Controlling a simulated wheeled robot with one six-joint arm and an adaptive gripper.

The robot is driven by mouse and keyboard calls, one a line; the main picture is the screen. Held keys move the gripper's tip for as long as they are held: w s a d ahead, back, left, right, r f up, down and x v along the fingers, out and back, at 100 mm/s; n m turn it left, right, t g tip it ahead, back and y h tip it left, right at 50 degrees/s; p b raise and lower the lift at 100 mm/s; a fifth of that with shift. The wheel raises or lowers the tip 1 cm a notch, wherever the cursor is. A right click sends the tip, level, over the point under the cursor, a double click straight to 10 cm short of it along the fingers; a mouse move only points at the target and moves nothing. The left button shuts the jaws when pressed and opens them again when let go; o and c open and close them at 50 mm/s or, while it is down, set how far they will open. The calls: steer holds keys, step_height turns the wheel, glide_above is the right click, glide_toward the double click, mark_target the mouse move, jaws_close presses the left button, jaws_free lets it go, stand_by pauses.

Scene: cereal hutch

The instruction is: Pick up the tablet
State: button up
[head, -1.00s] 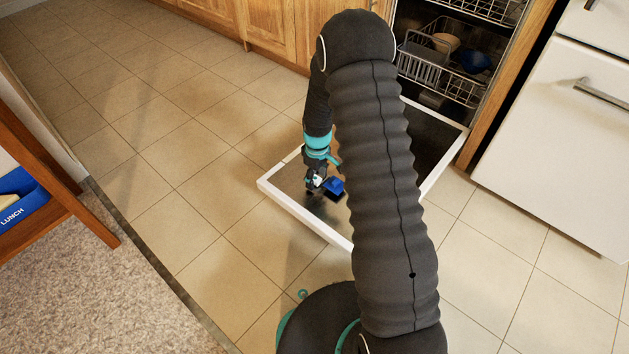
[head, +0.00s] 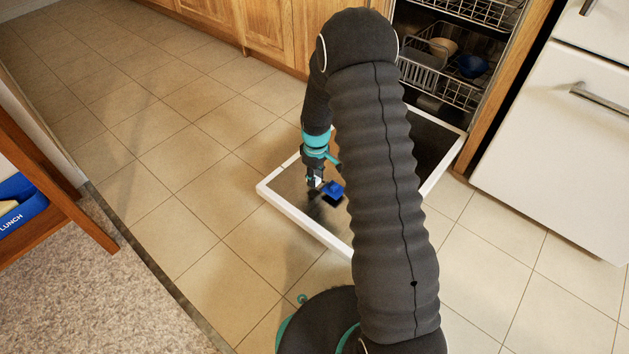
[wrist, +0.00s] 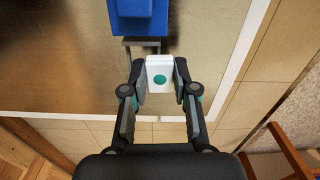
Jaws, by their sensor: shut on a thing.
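The tablet (wrist: 159,76) is a small white block with a teal round spot on its face. In the wrist view it sits between the two fingers of my gripper (wrist: 160,80), which is shut on it from both sides. In the head view the tablet (head: 316,183) is a tiny white patch at the tip of my gripper (head: 315,185), over the open dishwasher door. I cannot tell from these views how far it is above the door.
A blue box-like part (head: 333,188) is close beside my gripper on the open dishwasher door (head: 300,212). Behind are racks with dishes (head: 452,66). A wooden stand with a blue lunch box (head: 18,208) is at the left. Tiled floor left of the door is clear.

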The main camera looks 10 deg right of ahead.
step_height(320, 180, up, 2)
steer(key=shift+r, duration=0.15)
steer(key=s+d+r+p, duration=0.1)
steer(key=s+d+r, duration=0.5)
steer(key=d, duration=0.4)
steer(key=shift+r, duration=0.15)
